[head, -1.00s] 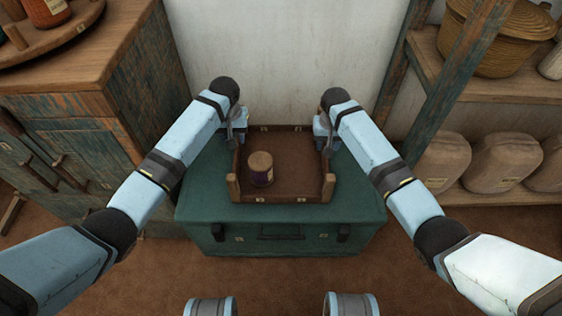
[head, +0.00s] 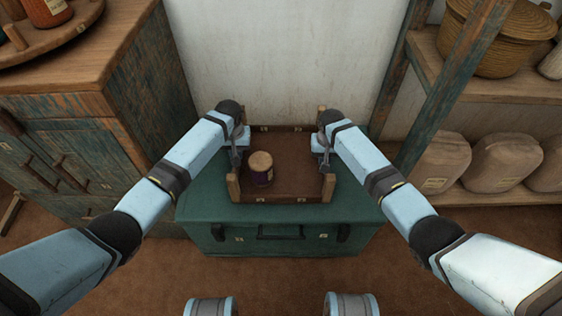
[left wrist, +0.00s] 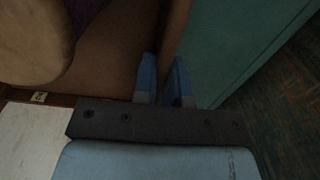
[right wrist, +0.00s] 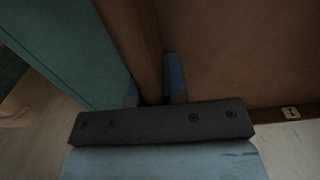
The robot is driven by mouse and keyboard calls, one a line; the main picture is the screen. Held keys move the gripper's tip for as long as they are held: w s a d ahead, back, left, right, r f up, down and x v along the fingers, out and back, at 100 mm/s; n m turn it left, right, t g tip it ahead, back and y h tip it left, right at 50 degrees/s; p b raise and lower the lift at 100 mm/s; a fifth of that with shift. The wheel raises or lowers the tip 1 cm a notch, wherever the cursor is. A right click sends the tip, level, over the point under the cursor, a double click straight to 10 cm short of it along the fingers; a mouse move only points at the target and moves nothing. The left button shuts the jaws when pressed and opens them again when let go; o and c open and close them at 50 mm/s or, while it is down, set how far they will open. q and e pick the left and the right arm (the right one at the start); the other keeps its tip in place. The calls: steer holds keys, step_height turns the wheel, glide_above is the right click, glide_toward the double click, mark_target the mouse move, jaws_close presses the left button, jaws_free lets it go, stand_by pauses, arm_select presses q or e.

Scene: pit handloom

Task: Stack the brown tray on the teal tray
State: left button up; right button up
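The brown tray (head: 290,200), an open wooden tray with raised side walls, lies flat on top of a teal chest (head: 350,205). A purple jar with a pale lid (head: 262,170) stands in the tray's left part. My left gripper (head: 236,165) is at the tray's left wall; in the left wrist view its fingers (left wrist: 164,80) straddle that wall. My right gripper (head: 325,165) is at the right wall; in the right wrist view its fingers (right wrist: 152,85) straddle it. Whether either pair presses on the wood is unclear. I see no separate teal tray.
A worn wooden cabinet (head: 70,120) with a round tray (head: 60,40) on top stands at the left. A shelf (head: 480,95) at the right holds a basket (head: 490,40) and several sacks (head: 440,160). A pale wall (head: 285,60) is close behind the chest.

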arm_select(q)
jaws_close()
arm_select(e)
jaws_close()
arm_select(q)
steer(key=shift+r, duration=0.2)
arm_select(e)
steer(key=shift+r, duration=0.15)
